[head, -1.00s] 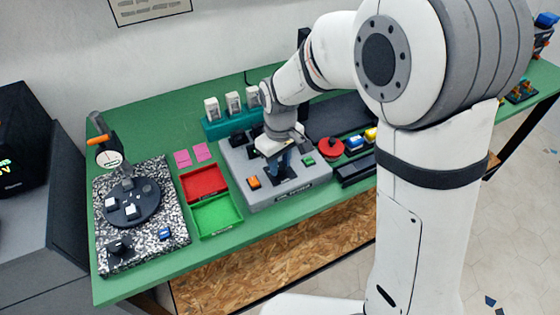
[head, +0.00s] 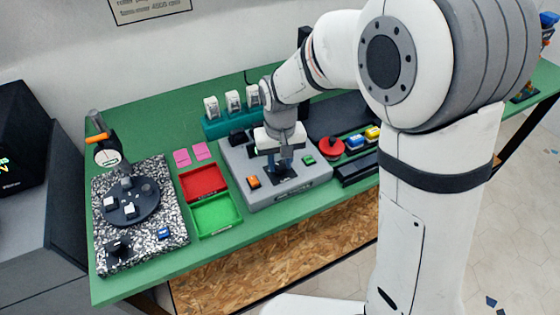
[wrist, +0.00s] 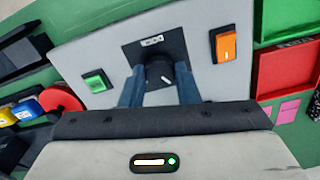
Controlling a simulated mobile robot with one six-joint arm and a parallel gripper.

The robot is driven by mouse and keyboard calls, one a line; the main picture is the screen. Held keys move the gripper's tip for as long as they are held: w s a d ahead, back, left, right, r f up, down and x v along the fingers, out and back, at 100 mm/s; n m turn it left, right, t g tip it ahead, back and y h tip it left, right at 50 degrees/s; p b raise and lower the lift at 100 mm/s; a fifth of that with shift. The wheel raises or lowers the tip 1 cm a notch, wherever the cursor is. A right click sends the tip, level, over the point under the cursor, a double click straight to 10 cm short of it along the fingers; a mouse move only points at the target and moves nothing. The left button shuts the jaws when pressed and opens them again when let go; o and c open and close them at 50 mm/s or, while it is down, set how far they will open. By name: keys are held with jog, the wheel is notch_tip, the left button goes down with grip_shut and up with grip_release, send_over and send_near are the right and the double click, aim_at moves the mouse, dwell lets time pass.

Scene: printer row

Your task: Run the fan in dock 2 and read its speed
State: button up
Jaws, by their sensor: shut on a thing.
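A grey control station (head: 300,187) stands at the middle of the green bench. It has an orange rocker switch (head: 254,182), also in the wrist view (wrist: 227,46), and a green button (head: 308,160), also in the wrist view (wrist: 97,81). Between them, a black knob with a white pointer mark (wrist: 160,72) sits on a black plate under a small label, too small to read. My gripper (head: 281,167) points down over this plate; in the wrist view its blue fingers (wrist: 160,82) are shut on the knob from both sides. I cannot make out the dock 2 fan or a speed reading.
Red (head: 203,183) and green (head: 216,214) trays lie left of the station. Further left is a speckled plate (head: 176,222) with a dark disc. A teal rack (head: 215,128) with white units stands behind. A red round button (head: 331,147) is at right.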

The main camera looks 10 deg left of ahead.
aim_at(280, 165)
jog(key=m, duration=0.6)
jog(key=shift+b, duration=0.3)
dwell(0.4)
jog(key=o, duration=1)
jog(key=shift+r, duration=0.15)
notch_tip(280, 165, up, 8)
jog(key=shift+f, duration=0.2)
